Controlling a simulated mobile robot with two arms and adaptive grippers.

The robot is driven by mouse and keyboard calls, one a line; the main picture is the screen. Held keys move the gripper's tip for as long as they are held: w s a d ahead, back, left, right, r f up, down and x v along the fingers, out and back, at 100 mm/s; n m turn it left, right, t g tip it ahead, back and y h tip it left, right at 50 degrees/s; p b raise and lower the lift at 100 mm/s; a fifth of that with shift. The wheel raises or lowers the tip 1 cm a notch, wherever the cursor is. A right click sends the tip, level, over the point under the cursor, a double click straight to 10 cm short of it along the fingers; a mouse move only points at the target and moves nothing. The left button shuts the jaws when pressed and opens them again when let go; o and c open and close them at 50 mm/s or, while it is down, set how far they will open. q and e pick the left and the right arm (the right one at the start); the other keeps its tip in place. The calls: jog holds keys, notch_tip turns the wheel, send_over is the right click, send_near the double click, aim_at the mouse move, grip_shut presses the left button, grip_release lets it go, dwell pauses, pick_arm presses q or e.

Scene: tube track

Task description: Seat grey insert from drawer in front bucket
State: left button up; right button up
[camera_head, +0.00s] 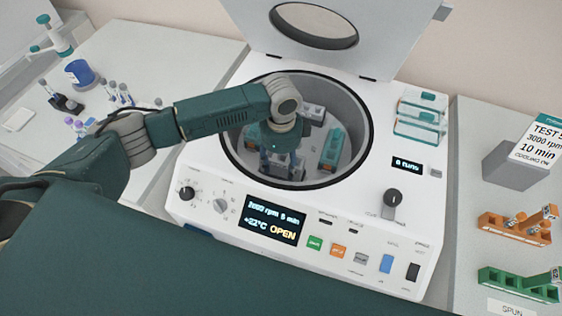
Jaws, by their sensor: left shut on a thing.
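The white centrifuge (350,205) has its lid (335,25) raised, and its round bowl (362,125) is open. My left arm reaches in from the left, and my left gripper (279,158) points down inside the front-left part of the bowl. It is shut on what appears to be the grey insert, which is mostly hidden by the fingers. The front bucket is largely hidden under the gripper, so I cannot tell whether the insert is seated. A teal bucket (333,148) stands at the right in the bowl. A grey block (313,112) sits at the back.
Clear boxes (420,115) with teal edges sit on the centrifuge's right side. An orange rack (515,230), a green rack (515,283) and a grey block with a sign (515,165) stand on the right table. Several small tubes (118,93) stand on the left table.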

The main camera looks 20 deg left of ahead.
pick_arm(q)
jog(key=shift+f+b, duration=0.35)
jog(key=shift+f, duration=0.65)
jog(key=shift+f, duration=0.1)
